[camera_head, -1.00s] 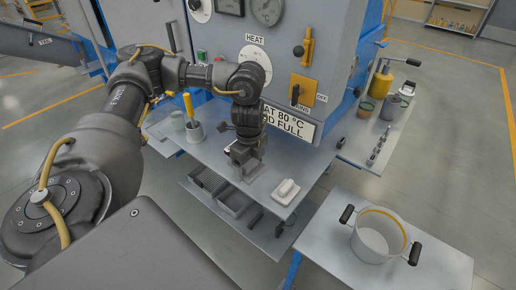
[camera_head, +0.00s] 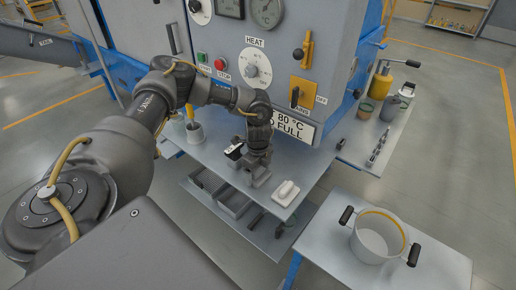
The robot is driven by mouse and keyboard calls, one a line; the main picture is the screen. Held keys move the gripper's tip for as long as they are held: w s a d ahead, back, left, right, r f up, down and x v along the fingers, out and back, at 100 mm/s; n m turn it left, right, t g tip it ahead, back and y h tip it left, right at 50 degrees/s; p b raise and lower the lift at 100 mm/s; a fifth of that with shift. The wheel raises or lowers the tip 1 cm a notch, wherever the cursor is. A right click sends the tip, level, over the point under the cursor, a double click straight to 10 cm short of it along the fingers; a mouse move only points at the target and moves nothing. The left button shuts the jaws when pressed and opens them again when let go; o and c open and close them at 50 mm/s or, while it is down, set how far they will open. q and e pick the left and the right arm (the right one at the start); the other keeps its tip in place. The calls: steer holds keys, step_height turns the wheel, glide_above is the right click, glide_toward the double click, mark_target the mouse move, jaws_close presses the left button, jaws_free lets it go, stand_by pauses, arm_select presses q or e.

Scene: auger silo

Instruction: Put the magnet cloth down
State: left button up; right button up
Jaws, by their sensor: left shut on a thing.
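My left gripper (camera_head: 258,172) is over the grey work shelf (camera_head: 215,165) at the front of the machine, pointing down. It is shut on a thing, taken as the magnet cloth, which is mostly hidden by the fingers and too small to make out. A white folded pad or block (camera_head: 286,192) lies on the shelf just right of the gripper, apart from it. My right gripper is not in view.
A grey cup (camera_head: 195,133) with a yellow-handled tool stands left on the shelf. Dark trays (camera_head: 235,203) sit on the lower shelf. A pot (camera_head: 378,238) stands on the right table. A side shelf holds a yellow bottle (camera_head: 381,83) and jars. The heat panel (camera_head: 252,68) rises close behind.

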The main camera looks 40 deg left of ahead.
arm_select(q)
steer(key=shift+f, duration=0.1)
steer(key=o, duration=0.8)
step_height(320, 180, up, 12)
steer(key=shift+r+b, duration=0.2)
steer(key=shift+b, duration=0.15)
stand_by(0.5)
